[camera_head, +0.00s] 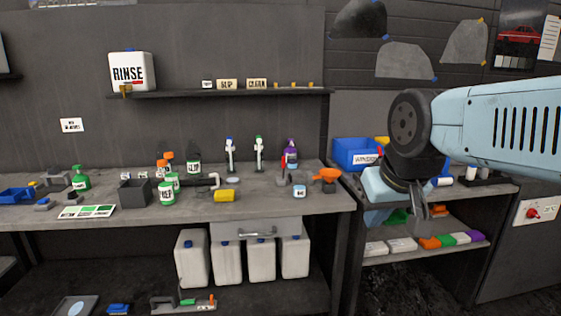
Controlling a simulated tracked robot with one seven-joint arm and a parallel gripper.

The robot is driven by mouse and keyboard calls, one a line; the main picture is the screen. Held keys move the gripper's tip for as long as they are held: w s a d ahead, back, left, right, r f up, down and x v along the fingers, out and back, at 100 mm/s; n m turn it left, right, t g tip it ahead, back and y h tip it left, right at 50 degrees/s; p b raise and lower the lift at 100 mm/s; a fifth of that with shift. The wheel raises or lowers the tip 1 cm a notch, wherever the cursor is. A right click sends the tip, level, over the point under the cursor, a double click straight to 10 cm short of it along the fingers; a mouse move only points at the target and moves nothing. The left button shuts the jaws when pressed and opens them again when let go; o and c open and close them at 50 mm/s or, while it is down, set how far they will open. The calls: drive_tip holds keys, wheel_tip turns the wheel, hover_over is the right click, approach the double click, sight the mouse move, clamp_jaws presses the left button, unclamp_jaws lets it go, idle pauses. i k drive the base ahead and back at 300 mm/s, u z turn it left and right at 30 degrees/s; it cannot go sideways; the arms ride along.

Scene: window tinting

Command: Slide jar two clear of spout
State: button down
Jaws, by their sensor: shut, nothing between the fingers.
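My gripper (428,212) hangs at the right, in front of the side shelving. Its fingers look small and close together, with nothing seen between them. It is well away from the bench jars. A white jar with a green-lettered label (167,193) stands upright near the bench front. A similar container (173,180) is close behind it, and orange-topped bottles stand behind that. I cannot tell which one is jar two. A grey bent pipe (212,181) lies right of them. A white RINSE container (130,72) with a brownish tap (126,91) sits on the wall shelf above.
An orange-headed tool (325,176) and white stands occupy the bench's right. The front strip of the bench (240,217) is mostly clear.

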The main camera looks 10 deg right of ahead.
sight(292, 160)
drive_tip(key=u, duration=0.1)
drive_tip(key=i, duration=1)
drive_tip(key=z, duration=0.1)
